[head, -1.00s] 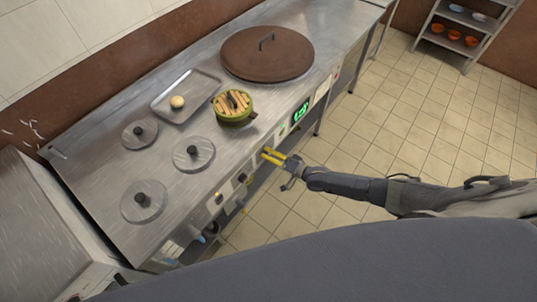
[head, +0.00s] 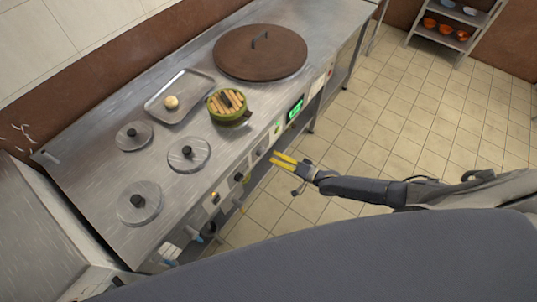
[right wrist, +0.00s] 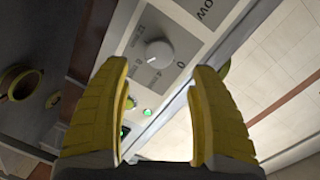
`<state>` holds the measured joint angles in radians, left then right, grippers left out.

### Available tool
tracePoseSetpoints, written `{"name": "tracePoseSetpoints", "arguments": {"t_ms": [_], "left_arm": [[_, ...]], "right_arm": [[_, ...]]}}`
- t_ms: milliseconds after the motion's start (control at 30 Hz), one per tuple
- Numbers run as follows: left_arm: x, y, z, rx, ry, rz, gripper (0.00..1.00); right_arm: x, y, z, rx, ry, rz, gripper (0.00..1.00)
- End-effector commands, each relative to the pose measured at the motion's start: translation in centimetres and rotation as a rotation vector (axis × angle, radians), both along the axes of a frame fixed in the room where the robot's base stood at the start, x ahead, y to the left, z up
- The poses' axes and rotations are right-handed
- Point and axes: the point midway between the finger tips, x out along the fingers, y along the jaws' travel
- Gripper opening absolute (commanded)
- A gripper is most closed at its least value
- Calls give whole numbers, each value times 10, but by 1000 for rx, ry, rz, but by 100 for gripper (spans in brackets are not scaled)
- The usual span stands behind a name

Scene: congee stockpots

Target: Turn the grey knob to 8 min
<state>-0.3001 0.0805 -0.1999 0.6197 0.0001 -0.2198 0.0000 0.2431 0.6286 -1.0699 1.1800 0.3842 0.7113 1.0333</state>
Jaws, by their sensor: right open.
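My right gripper (head: 274,157) has yellow fingers and is just off the front panel in the head view. In the right wrist view its two fingers (right wrist: 165,80) are spread, with nothing between them, and the knob lies beyond the tips, untouched. My left gripper is not in view.
A green lit display (head: 296,110) sits along the panel. Other knobs (head: 239,177) are further left. On the counter (head: 95,190) are a large brown lid (head: 262,58), a green steamer (head: 228,118), a tray (head: 192,103) and small lids. The tiled floor (head: 400,140) is clear.

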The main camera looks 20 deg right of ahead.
Motion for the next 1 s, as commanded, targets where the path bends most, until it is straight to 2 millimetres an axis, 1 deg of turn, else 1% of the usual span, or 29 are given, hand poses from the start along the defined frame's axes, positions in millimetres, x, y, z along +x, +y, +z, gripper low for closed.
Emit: {"name": "tracePoseSetpoints", "arguments": {"t_ms": [33, 133, 300, 400, 600, 1000], "left_arm": [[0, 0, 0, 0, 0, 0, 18], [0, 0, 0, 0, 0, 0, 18], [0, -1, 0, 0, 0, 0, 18], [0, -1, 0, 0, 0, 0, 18], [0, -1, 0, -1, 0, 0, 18], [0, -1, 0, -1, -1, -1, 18]], "right_arm": [[-8, -6, 0, -1, 2, 0, 62], [-20, -15, 2, -1, 1, 0, 62], [-33, -27, 4, 1, 1, 0, 62], [-38, -31, 5, 1, 0, 0, 62], [-42, -34, 6, 1, -1, 0, 62], [-42, -34, 6, -2, -3, 1, 62]]}}
